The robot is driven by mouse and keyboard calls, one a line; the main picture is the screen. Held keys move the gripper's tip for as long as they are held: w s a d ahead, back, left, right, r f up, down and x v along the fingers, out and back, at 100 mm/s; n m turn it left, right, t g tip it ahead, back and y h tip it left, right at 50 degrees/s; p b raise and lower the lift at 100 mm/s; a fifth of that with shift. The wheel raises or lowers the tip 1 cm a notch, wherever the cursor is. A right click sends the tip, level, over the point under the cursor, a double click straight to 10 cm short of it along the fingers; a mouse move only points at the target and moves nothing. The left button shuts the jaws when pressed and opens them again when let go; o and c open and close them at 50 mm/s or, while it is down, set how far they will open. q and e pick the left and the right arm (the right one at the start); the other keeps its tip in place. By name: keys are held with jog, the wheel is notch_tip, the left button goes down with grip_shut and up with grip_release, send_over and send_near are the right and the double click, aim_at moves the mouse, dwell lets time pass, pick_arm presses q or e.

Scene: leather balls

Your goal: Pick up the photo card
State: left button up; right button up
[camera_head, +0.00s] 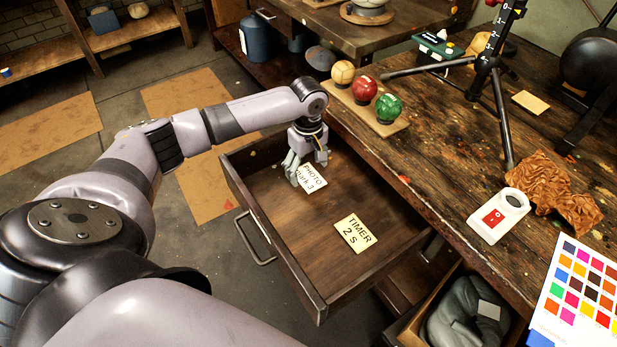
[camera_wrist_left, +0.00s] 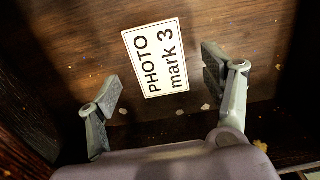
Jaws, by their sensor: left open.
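The photo card (camera_head: 312,178) is a white card with "PHOTO mark 3" in black print. It lies in the open wooden drawer (camera_head: 290,262), toward the drawer's far end. In the left wrist view the photo card (camera_wrist_left: 155,58) lies flat on the drawer floor. My left gripper (camera_head: 308,172) is inside the drawer, over the card and partly covering it. In the left wrist view my left gripper (camera_wrist_left: 165,92) is open, its fingers apart on either side of the card and nothing between them gripped. My right gripper is not in view.
A cream "TIMER 2 S" card (camera_head: 354,233) lies nearer in the same drawer. Drawer walls surround the left gripper. The workbench (camera_head: 430,165) at right carries a ball rack (camera_head: 367,105), a tripod (camera_head: 490,75), a white switch box (camera_head: 498,215) and a colour chart (camera_head: 580,290).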

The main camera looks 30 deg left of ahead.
aim_at(309, 179)
pick_arm(q)
jog(key=shift+f, duration=1.35)
jog(key=shift+c, duration=0.4)
jog(key=c, duration=1)
